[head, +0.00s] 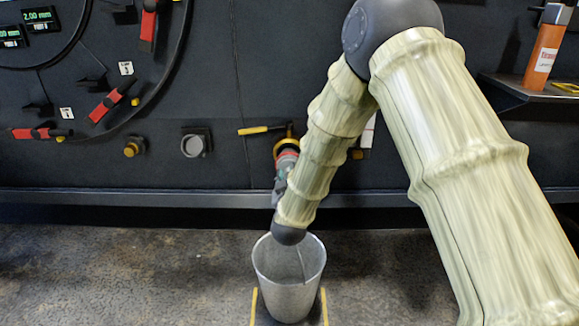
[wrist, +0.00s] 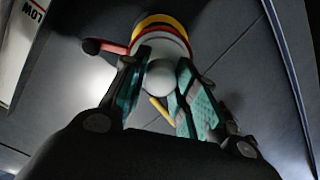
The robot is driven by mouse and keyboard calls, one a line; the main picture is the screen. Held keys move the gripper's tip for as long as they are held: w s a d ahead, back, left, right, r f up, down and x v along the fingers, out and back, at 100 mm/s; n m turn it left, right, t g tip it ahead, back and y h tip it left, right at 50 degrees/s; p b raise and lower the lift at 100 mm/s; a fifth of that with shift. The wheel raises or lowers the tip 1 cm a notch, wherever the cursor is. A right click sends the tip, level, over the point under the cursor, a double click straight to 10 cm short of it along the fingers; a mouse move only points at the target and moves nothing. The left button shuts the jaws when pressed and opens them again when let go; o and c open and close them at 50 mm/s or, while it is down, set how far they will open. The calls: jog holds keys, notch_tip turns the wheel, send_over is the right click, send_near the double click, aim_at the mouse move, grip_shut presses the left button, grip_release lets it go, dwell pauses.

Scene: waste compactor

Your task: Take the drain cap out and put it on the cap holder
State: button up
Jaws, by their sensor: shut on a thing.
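In the wrist view my gripper (wrist: 162,72) is shut, its teal-padded fingers on both sides of a pale rounded knob (wrist: 160,77), which seems to be the drain cap. Behind the knob is a round fitting with yellow, red and white bands (wrist: 163,27) at the dark wall. I cannot tell whether the cap is still seated in it. In the head view my gripper (head: 282,180) is at this banded fitting (head: 286,148), partly hidden by my arm. A black square mount with a grey ring (head: 194,143), left of it on the wall, may be the cap holder.
A metal bucket (head: 289,272) stands below the fitting, between yellow floor marks. A yellow-handled lever (head: 258,129) sits beside the fitting. A small yellow knob (head: 133,147) and red-handled valves (head: 112,100) are on the wall at left. A ledge (head: 120,198) runs below.

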jog(key=s+p, duration=0.2)
jog(key=s, duration=0.4)
jog(key=shift+s, duration=0.25)
dwell(1.3)
jog(key=shift+r, duration=0.1)
dwell(1.4)
